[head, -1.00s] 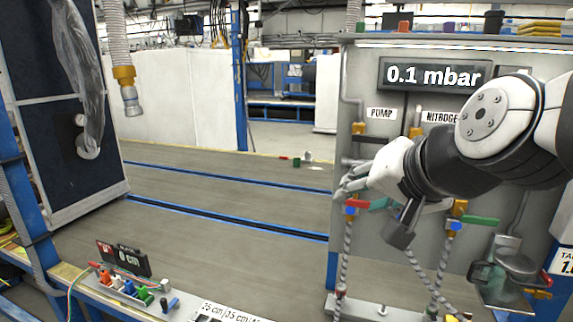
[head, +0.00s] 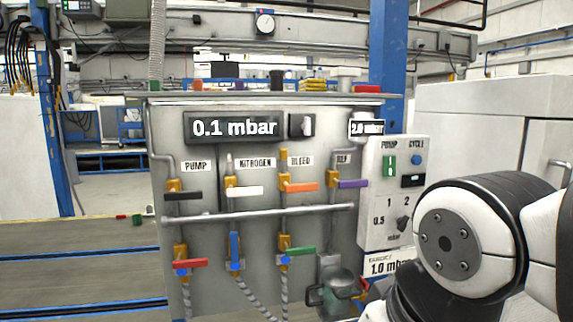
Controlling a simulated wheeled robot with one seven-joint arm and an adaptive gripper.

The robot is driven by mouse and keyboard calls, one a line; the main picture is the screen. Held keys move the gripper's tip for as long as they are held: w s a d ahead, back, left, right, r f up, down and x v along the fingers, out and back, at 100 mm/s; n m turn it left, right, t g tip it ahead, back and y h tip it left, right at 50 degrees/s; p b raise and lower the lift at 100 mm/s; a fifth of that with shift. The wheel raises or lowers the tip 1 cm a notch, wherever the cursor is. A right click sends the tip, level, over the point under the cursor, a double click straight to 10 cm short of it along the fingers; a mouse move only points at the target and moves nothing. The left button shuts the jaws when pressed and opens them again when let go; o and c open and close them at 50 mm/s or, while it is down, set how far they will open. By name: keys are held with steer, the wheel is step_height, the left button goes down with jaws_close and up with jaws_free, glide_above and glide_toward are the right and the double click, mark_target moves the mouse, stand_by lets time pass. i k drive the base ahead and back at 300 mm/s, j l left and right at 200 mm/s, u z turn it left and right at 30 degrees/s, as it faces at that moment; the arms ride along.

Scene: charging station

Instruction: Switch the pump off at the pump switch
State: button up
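The pump switch (head: 389,166) is a green rocker under the word PUMP on a white control box (head: 370,205) at the right end of the grey panel. Its exact position, on or off, is too small to tell. My arm fills the lower right of the head view, to the right of and below the box. My gripper is outside the picture, below the bottom edge.
Beside the switch are a blue CYCLE button (head: 417,160) and a dark knob (head: 402,223). The grey panel (head: 210,290) carries several coloured valve handles, a horizontal pipe (head: 260,213) and a display (head: 236,127) reading 0.1 mbar. A white cabinet (head: 480,130) stands at right.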

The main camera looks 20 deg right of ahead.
mark_target(389, 162)
steer(key=l+z, duration=0.15)
steer(key=z, duration=0.55)
